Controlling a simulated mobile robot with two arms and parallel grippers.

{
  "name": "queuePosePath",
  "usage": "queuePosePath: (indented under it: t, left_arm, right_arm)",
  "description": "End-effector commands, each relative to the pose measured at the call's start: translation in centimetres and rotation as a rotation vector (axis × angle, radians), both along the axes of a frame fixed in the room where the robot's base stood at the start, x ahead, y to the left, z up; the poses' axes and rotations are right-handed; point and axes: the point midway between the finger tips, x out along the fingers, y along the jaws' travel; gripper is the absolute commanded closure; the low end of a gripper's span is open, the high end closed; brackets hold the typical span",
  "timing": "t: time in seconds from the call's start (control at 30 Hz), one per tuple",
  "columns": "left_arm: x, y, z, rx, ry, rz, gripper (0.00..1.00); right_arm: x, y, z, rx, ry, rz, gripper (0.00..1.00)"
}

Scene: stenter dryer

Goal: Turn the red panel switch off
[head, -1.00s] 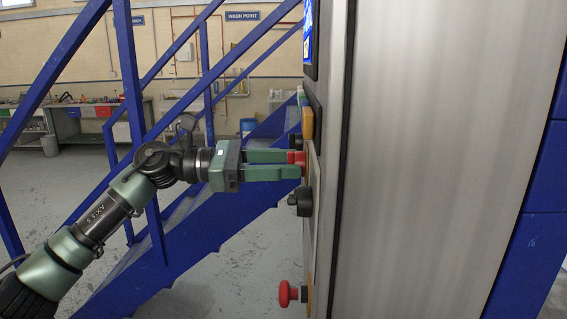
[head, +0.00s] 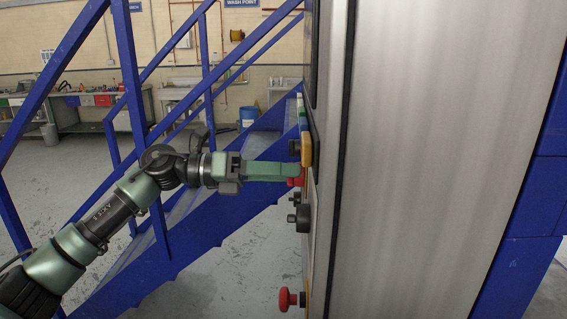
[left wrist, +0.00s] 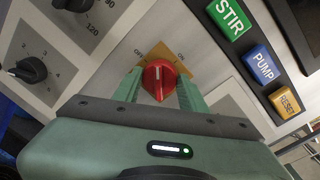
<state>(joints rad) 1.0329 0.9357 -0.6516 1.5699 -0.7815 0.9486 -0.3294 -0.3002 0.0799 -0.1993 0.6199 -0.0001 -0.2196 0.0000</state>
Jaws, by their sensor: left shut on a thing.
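The red panel switch (left wrist: 158,82) sits on a yellow plate (left wrist: 157,52) marked OFF and ON in the left wrist view. Its white mark points up in that picture, between the two labels. In the head view, the red switch (head: 295,182) shows partly behind the fingers, on the panel's edge. My left gripper (head: 303,171) reaches the panel from the left. In the left wrist view, the fingers of my left gripper (left wrist: 159,90) lie on either side of the red knob, shut on it. My right gripper is not in view.
Black dials (left wrist: 32,70) and STIR, PUMP and RESET buttons (left wrist: 285,102) surround the switch. In the head view, a red mushroom button (head: 287,299) sticks out lower on the panel. Blue stair rails (head: 130,90) stand behind my left arm.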

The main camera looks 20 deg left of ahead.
Motion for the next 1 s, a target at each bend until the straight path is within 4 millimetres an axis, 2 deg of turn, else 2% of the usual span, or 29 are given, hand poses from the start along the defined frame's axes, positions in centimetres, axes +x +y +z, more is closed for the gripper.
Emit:
queuePosePath:
  t: [0.03, 0.5, 1.0]
  left_arm:
    - [0.1, 0.1, 0.6, -0.014, 0.041, 0.004, 0.99]
    - [0.3, 0.2, 0.6, -0.135, 0.454, 0.004, 0.99]
    - [0.4, 0.2, 0.3, -0.207, 0.701, 0.004, 0.99]
  right_arm:
    - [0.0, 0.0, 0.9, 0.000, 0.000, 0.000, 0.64]
    - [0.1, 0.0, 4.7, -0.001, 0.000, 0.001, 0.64]
    - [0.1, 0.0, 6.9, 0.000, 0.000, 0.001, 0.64]
